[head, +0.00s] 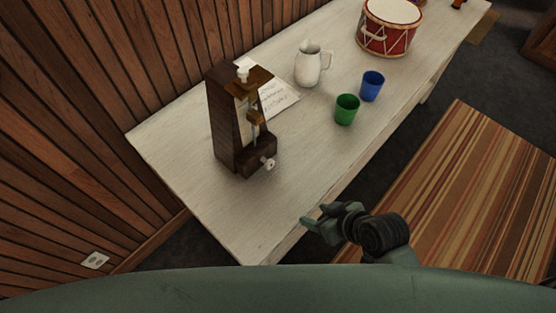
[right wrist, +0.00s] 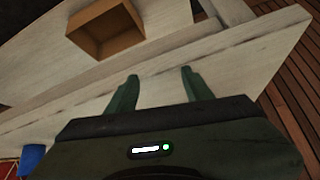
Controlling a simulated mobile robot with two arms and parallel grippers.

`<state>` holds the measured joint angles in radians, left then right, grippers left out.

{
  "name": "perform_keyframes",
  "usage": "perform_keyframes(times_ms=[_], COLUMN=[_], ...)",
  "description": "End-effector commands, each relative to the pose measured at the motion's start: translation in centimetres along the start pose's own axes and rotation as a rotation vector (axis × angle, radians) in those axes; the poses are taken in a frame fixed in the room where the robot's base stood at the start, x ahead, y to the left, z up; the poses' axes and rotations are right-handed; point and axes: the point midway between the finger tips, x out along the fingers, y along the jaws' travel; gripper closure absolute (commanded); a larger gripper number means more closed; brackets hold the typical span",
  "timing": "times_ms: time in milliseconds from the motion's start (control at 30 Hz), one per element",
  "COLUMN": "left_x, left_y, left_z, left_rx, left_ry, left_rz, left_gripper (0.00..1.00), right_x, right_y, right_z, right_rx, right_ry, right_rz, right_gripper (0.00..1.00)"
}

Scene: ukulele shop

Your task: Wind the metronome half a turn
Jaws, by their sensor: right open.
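The metronome (head: 222,128) is a tall dark wooden case standing upright on the pale table, near its left end. A small pale winding key (head: 268,163) sticks out low on its right side. My right gripper (head: 314,215) is by the table's front edge, below and right of the key and apart from it. In the right wrist view its two green fingers (right wrist: 158,75) are spread with nothing between them. The metronome does not show in that view. My left gripper is not in view.
On the table (head: 190,180), a paper sheet (head: 280,94) lies behind the metronome. A white pitcher (head: 307,66), green cup (head: 346,110), blue cup (head: 371,87) and red drum (head: 387,30) stand farther back. An open brown box (right wrist: 105,32) shows in the wrist view. The front table corner is clear.

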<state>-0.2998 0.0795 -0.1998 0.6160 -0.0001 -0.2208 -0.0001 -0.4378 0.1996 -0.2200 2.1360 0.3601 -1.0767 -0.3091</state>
Motion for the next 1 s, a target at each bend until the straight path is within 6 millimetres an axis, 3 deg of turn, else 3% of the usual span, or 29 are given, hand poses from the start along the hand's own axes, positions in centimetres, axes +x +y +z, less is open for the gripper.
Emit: perform_keyframes(times_ms=[300, 533, 767, 1000], left_x=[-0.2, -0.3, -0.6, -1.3], left_y=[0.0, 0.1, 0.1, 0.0], left_z=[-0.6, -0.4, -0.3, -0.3], left_rx=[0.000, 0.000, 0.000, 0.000], left_ry=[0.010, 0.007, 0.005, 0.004], left_rz=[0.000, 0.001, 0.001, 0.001], left_gripper=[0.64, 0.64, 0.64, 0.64], right_x=[1.9, 2.3, 3.0, 6.1], right_y=[-1.7, -1.3, -0.8, -1.4], right_z=[-6.0, -10.2, -12.0, -13.8], right_rx=[-0.142, -0.201, -0.207, -0.203], right_ry=[0.263, 0.463, 0.530, 0.529], right_rz=[-0.111, -0.121, -0.107, -0.108], right_gripper=[0.49, 0.49, 0.49, 0.49])
